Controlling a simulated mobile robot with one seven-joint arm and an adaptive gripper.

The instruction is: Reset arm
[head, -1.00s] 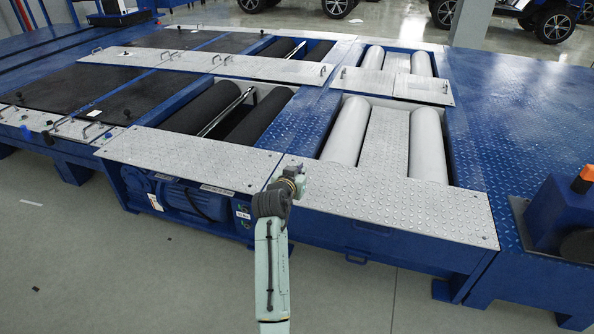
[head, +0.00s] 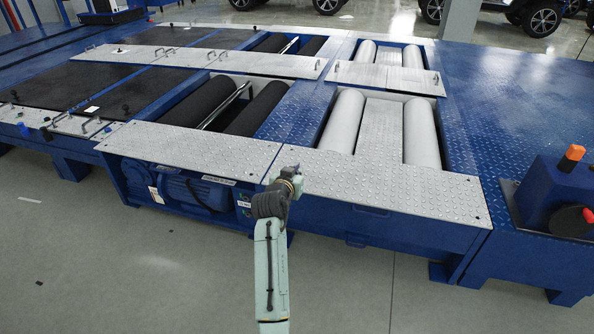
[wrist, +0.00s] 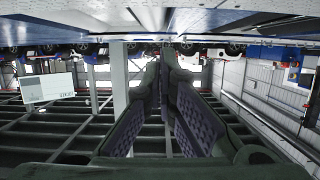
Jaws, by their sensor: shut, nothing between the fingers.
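My arm reaches up from the bottom middle of the head view, in front of the roller tester's near edge. My gripper (wrist: 166,62) shows in the wrist view with its two dark padded fingers together at the tips and nothing between them. In the head view the fingers cannot be made out past the wrist. The roller tester's bare tread plate (head: 400,187) lies behind and to the right of the arm's end. I cannot tell whether the arm touches the tester; no contact shows.
Black rollers (head: 258,108) and grey rollers (head: 422,133) sit in the blue frame. A blue box with an orange-topped part (head: 571,158) and a red knob stands at the right. Parked vehicles (head: 535,18) are at the back.

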